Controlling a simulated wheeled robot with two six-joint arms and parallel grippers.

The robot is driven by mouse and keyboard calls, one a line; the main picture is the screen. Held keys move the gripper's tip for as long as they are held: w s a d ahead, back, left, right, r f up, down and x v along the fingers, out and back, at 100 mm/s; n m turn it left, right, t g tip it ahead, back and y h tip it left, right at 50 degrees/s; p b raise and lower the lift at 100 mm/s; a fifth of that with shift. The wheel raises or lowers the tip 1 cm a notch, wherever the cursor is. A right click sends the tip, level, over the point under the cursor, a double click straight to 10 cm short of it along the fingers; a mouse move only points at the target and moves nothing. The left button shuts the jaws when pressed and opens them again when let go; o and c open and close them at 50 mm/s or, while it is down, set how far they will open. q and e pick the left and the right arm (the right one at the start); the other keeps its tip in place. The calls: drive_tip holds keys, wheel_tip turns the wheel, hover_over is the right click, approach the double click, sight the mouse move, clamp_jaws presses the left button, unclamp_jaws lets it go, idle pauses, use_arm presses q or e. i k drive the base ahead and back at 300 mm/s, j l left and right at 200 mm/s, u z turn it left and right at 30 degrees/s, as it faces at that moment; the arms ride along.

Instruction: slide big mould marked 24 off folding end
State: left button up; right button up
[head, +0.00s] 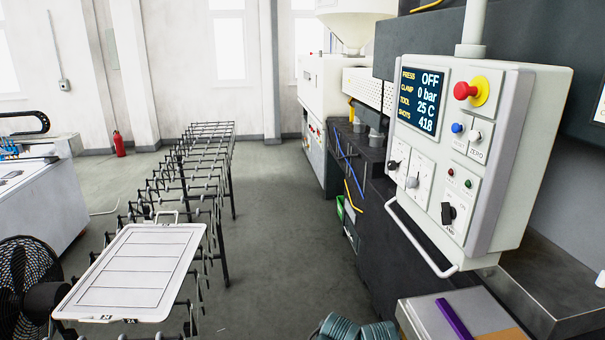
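A large flat white slab (135,271), which I take for the big mould, lies on the near end of a long black folding roller frame (228,265). Its top has several ruled sections. A pale loop handle (166,214) stands at its far edge. A small dark label (130,320) on its near edge seems to read 24 or 2A; it is too small to be sure. The slab covers most of the near end of the frame, so what supports it there is largely hidden. Neither of my grippers shows in the head view.
A black fan (24,272) stands close to the slab's left. A control panel (480,160) with a lower rail stands at right, beside a dark machine. Ridged blue-grey cylinders (345,328) sit at the bottom edge. Grey floor (285,240) is clear between frame and machine.

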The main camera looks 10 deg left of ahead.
sight(139, 277)
drive_tip(key=i+j+u, duration=0.15)
drive_tip(key=i+u, duration=0.2)
drive_tip(key=i, duration=0.4)
drive_tip(key=i+l+u, duration=0.1)
drive_tip(key=i+u, duration=0.2)
drive_tip(key=i, duration=0.5)
drive_tip(key=i+z, duration=0.25)
drive_tip(key=i, duration=0.6)
drive_tip(key=i+j+z, duration=0.2)
drive_tip(key=i, duration=0.65)
drive_tip(key=l+u, duration=0.1)
drive_tip(key=u, duration=3.85)
